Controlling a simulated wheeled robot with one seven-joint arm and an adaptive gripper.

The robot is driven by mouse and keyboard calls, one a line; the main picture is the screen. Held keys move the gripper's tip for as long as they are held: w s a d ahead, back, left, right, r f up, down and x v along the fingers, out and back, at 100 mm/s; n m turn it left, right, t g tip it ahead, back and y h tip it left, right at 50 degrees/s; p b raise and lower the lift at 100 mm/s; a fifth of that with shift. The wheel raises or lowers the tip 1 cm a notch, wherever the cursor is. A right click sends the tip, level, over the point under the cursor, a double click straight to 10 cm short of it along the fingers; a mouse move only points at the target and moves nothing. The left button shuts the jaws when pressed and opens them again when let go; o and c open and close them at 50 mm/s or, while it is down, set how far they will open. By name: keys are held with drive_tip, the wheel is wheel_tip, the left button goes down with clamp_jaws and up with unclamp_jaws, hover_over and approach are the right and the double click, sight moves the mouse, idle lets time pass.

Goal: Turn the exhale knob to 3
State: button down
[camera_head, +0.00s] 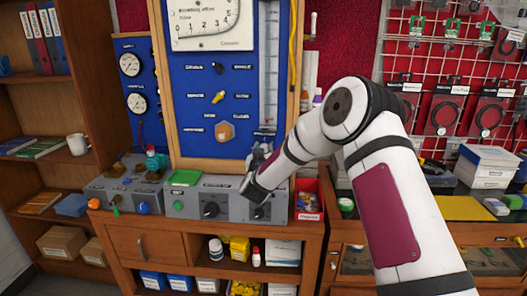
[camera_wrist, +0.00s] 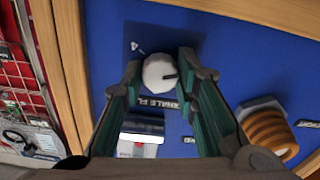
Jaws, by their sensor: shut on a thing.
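The exhale knob (camera_wrist: 158,70) is a round white knob with a dark pointer line on its face. It sits on the blue panel (camera_wrist: 225,60) in the wrist view, and the line points to the picture's right. A white "4" with a tick shows at its upper left. A partly covered label (camera_wrist: 158,103) reading roughly "EXHALE FL" is beside it. My gripper (camera_wrist: 160,67) is shut on the knob, one finger on each side. In the head view my gripper (camera_head: 262,156) is at the lower right of the blue panel (camera_head: 195,150) and hides the knob.
A brown ridged knob (camera_wrist: 268,132) and a dark cylinder with a pale end (camera_wrist: 142,128) stick out near my fingers. Below the panel, a grey control box (camera_head: 227,203) with black knobs stands on a wooden bench. A red bin (camera_head: 309,200) is right of it.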

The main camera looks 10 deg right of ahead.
drive_tip(key=shift+d+f+m+b, duration=0.15)
drive_tip(key=shift+m+b, duration=2.9)
drive_tip(key=shift+m, duration=5.4)
drive_tip(key=shift+a+f+m+b, duration=0.15)
drive_tip(key=shift+m+b, duration=2.85)
drive_tip(key=shift+m, duration=5.45)
drive_tip(key=shift+d, duration=0.1)
drive_tip(key=c, duration=1.2)
unclamp_jaws()
drive_tip(key=shift+c, duration=0.2)
drive_tip(key=shift+r, duration=0.1)
